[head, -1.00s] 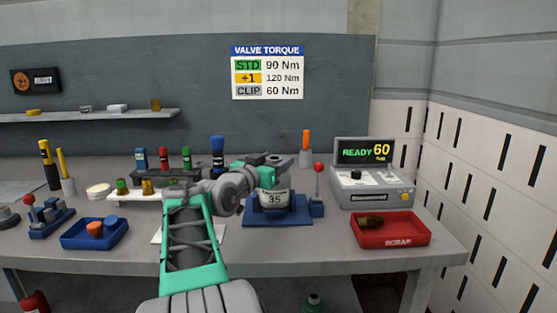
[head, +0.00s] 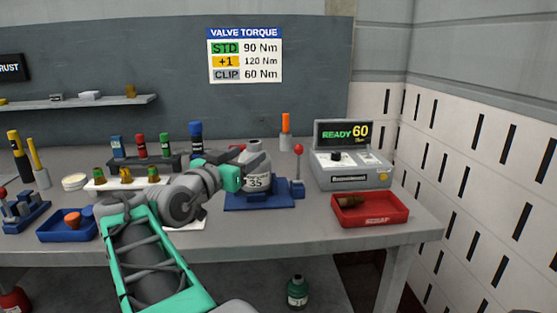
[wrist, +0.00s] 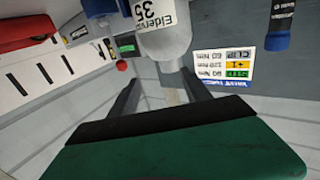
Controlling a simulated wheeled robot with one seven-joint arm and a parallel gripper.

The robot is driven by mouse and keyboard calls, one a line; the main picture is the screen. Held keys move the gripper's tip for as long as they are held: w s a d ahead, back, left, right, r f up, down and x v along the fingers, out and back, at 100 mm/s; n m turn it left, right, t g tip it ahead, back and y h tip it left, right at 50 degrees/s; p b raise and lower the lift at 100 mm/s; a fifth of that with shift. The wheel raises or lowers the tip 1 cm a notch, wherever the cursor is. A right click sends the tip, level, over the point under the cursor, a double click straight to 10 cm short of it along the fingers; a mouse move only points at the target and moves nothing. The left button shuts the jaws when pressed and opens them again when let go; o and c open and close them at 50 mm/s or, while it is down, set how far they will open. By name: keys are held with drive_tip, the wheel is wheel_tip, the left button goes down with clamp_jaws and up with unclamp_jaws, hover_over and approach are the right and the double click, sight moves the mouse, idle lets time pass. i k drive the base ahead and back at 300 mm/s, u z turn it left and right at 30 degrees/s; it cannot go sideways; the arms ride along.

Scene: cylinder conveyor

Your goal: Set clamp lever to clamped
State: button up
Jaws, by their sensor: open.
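The clamp lever (head: 298,168) is a thin rod with a red ball on top. It stands about upright at the right end of the blue clamp base (head: 245,205). A pale cylinder (head: 258,182) marked 35 sits upright in that base, its neck bare. My gripper (head: 240,172) is at the cylinder's left side in the head view, partly in front of it. In the upside-down wrist view, the open fingers (wrist: 160,92) are apart near the cylinder's neck (wrist: 173,66), with nothing held. The lever's red ball (wrist: 122,66) shows beyond the left finger.
A red scrap tray (head: 400,212) holds a brown part, right of the clamp. The tester (head: 350,178) behind it reads READY 60. A white rack (head: 98,187), a blue tray (head: 50,232) and another red-ball lever (head: 3,193) are at left.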

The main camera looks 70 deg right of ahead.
sight(298, 164)
drive_tip(key=z, duration=2.4)
